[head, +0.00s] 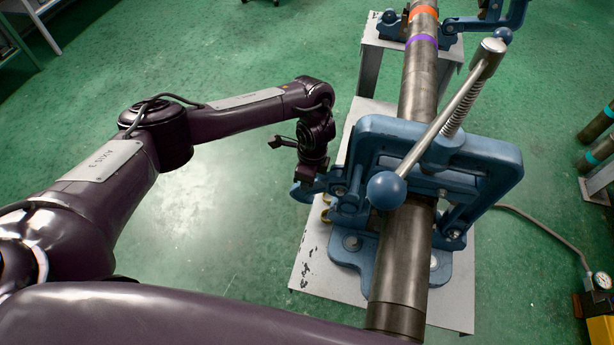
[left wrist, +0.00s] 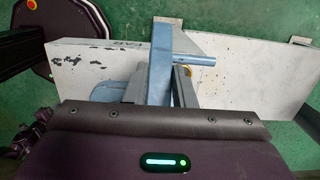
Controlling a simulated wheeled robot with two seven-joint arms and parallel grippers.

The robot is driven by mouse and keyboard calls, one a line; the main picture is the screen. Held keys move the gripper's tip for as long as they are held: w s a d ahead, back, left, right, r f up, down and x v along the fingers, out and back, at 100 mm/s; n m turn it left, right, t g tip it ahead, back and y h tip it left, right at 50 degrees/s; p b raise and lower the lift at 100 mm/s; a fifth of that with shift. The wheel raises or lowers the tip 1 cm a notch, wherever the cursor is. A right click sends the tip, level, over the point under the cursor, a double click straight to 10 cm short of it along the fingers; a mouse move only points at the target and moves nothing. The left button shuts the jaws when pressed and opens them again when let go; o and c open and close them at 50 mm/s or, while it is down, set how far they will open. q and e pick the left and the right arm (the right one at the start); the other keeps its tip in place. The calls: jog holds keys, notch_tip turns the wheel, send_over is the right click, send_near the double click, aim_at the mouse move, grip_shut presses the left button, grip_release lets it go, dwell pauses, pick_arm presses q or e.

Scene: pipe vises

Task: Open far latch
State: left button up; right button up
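The near pipe vise (head: 400,140) is blue, with a yoke around a long steel pipe (head: 400,285) and a ball-ended handle. My left gripper (head: 305,178) is at the left side of this vise, at a blue latch lever (head: 301,192) that sticks out left. In the left wrist view the latch lever (left wrist: 160,62) runs between the two fingers, with little or no gap on either side, so the gripper appears shut on it. The fingertips are partly hidden in the head view. A second blue vise (head: 490,22) stands farther along the pipe, partly cut off. My right gripper is not in view.
The near vise is bolted to a pale stand (head: 310,262). The handle's blue ball (head: 386,190) hangs over the pipe. Other pipes (head: 598,140) rest at the right. A hose (head: 548,230) runs to a yellow device with a gauge (head: 602,281).

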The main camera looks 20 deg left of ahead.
pick_arm(q)
jog(key=o, duration=0.4)
jog(key=shift+o, duration=0.2)
jog(key=r, duration=0.2)
jog(key=r+p, duration=0.1)
jog(key=r, duration=0.2)
jog(key=d+r, duration=0.1)
jog(key=r, duration=0.1)
jog(key=shift+r+p, duration=0.4)
